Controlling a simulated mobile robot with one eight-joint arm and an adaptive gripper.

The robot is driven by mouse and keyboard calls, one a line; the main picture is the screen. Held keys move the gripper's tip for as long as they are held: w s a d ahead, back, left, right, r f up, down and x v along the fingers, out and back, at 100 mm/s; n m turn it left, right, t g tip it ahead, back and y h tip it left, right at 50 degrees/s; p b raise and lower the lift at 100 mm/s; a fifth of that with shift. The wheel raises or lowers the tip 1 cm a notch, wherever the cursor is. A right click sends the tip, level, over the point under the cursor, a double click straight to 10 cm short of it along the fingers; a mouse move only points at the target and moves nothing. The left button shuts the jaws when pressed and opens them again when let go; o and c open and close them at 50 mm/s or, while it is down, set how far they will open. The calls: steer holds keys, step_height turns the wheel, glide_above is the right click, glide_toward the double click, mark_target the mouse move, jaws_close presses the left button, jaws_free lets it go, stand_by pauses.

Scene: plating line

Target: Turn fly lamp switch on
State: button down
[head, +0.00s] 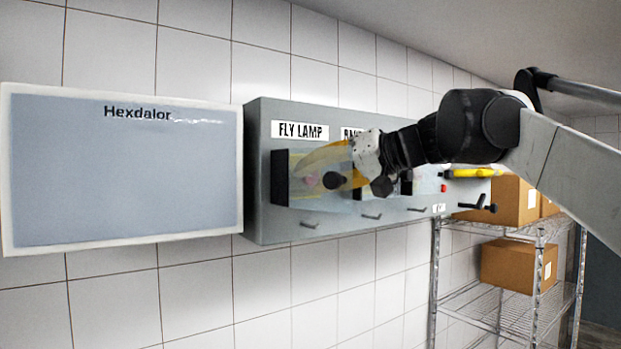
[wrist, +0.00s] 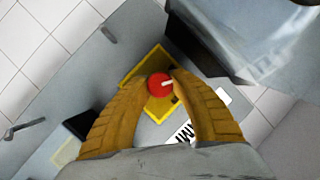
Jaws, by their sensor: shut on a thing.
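A grey switch panel (head: 258,225) is mounted on the tiled wall, with a white FLY LAMP label (head: 300,131) at its upper left. My gripper (head: 306,180) is at the switch below that label and covers most of it in the head view. In the wrist view my gripper (wrist: 161,86) has its yellow-brown fingers on both sides of a round red knob (wrist: 157,84) and is shut on it.
A framed grey board marked Hexdalor (head: 120,180) hangs left of the panel. Small dark handles (head: 372,216) run along the panel's lower edge. More labelled controls to the right are partly behind my arm. A wire shelf (head: 510,235) with cardboard boxes (head: 512,264) stands at the right.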

steer(key=m+y+b, duration=0.1)
steer(key=m, duration=0.1)
steer(key=m+y+b, duration=0.1)
steer(key=m, duration=0.2)
steer(key=shift+f+y, duration=0.1)
steer(key=shift+y, duration=0.3)
steer(key=m+t+y+b, duration=0.1)
steer(key=m, duration=0.2)
steer(key=m+t+y+b, duration=0.1)
steer(key=m, duration=0.2)
steer(key=shift+b, duration=0.3)
steer(key=shift+m+t, duration=0.3)
steer(key=c, duration=1.1)
jaws_free()
steer(key=v, duration=1.2)
